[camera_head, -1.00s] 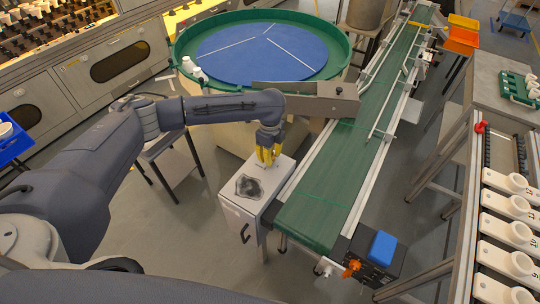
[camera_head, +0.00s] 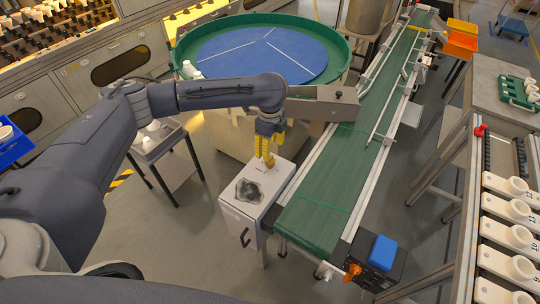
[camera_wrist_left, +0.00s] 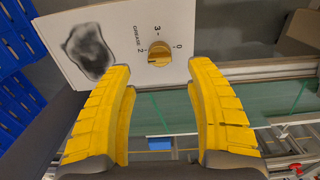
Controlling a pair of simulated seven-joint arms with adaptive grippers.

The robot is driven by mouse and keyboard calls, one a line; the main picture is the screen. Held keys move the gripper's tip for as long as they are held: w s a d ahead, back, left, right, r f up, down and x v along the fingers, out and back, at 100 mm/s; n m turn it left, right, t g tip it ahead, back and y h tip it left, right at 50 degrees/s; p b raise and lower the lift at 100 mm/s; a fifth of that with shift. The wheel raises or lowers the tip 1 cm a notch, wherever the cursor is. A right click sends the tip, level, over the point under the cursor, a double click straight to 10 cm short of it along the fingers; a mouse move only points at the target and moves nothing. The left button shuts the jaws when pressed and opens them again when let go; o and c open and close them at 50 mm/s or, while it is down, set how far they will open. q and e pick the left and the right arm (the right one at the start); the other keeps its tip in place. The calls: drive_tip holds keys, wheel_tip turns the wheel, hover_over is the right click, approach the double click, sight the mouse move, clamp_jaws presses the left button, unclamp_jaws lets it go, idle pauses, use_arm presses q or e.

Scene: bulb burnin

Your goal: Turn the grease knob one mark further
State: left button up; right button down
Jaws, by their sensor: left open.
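The grease knob (camera_wrist_left: 159,53) is a round brass-coloured dial on the pale panel of a white box (camera_head: 239,213). In the left wrist view the printed word GREASE and the digits 0, 2 and 3 stand around it. I cannot tell exactly which mark it points to. My left gripper (camera_head: 268,158), with yellow fingers, points down over the box in the head view. In the left wrist view its fingers (camera_wrist_left: 160,74) are spread apart with nothing between them, and the knob shows just beyond the tips. My right gripper is not in view.
A dark smudged patch (camera_head: 249,191) lies on the box beside the knob. A green conveyor belt (camera_head: 325,190) runs right next to the box. A green-rimmed round table with a blue disc (camera_head: 262,55) stands behind. A small side table (camera_head: 176,175) is left.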

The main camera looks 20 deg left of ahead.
use_arm(q)
drive_tip(key=shift+r, duration=2.8)
